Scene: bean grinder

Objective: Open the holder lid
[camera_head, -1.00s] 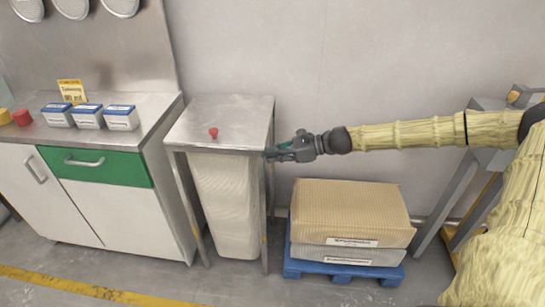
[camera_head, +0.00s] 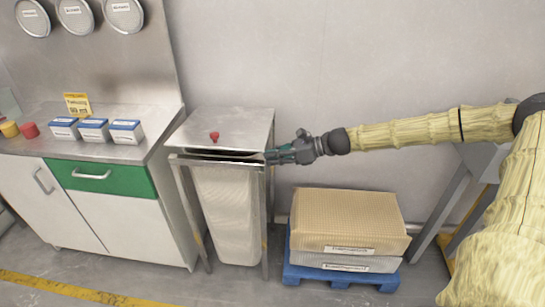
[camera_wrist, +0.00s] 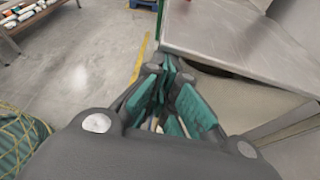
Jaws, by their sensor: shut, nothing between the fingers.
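The holder is a metal stand (camera_head: 186,205) with a pale bag (camera_head: 228,213) hanging in it. Its flat metal lid (camera_head: 245,125) has a red knob (camera_head: 214,136) near the front. The lid's front edge is raised a little off the frame, leaving a dark gap. My gripper (camera_head: 268,157) is at the lid's front right corner, with its fingertips at the edge. In the wrist view the shut green fingers (camera_wrist: 170,85) sit beside and under the tilted lid (camera_wrist: 240,40). Exact contact is hard to tell.
A counter with a green drawer (camera_head: 100,174) stands close on the left, with several small boxes (camera_head: 94,130) on top. The floor in front is clear.

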